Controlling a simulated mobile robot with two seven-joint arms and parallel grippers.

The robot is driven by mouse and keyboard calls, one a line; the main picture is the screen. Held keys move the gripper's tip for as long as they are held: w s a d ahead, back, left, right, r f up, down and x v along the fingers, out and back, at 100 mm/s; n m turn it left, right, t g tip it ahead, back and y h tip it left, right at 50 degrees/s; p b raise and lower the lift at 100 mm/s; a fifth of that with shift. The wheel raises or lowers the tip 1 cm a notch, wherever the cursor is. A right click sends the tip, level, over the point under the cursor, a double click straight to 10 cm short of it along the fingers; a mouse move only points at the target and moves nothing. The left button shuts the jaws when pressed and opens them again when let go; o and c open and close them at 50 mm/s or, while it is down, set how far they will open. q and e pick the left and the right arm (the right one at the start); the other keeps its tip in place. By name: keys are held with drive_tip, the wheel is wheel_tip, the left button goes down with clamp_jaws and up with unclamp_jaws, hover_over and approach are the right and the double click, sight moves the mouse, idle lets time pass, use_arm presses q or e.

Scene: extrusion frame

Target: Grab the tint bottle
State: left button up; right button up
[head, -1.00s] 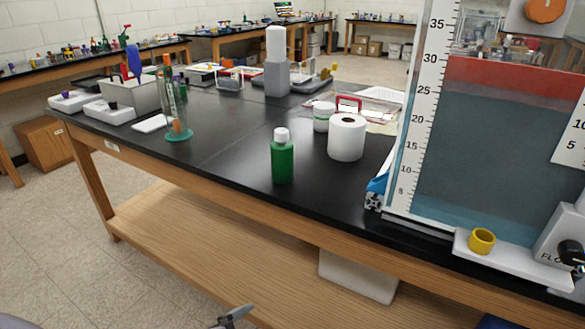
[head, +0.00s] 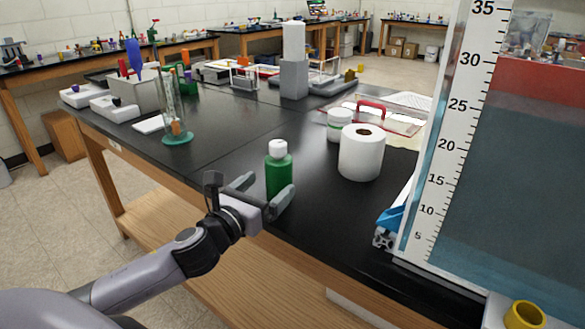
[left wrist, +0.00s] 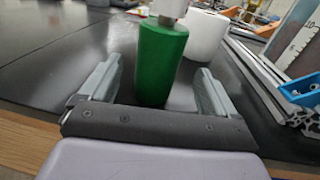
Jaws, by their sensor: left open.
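The tint bottle, green with a white cap, (head: 279,172) stands upright on the black bench top near its front edge. My left gripper (head: 267,190) reaches in from the left at bottle height, its fingers open on either side of the lower bottle. In the left wrist view the green bottle (left wrist: 161,62) stands between and slightly beyond the two open fingertips (left wrist: 157,80), with gaps on both sides. Its cap is cut off by the top edge there. My right gripper is not in view.
A white paper roll (head: 361,155) stands right of the bottle, with a white jar (head: 339,124) behind it. A large scaled tank (head: 500,170) stands at the right. A glass cylinder on a green base (head: 177,138) is at left.

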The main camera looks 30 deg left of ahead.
sight(283, 168)
use_arm(q)
drive_tip(key=shift+w+a+r+p, duration=0.1)
drive_tip(key=shift+w+r+p, duration=0.05)
drive_tip(key=shift+w, duration=0.85)
drive_tip(key=shift+w+a+r+p, duration=0.1)
drive_tip(key=shift+w+r+p, duration=0.1)
drive_tip(key=shift+w, duration=0.85)
drive_tip(key=shift+w+r+p, duration=0.1)
drive_tip(key=shift+w+r, duration=0.05)
drive_tip(key=shift+w, duration=1.45)
drive_tip(key=shift+f, duration=0.1)
drive_tip(key=c, duration=1.2)
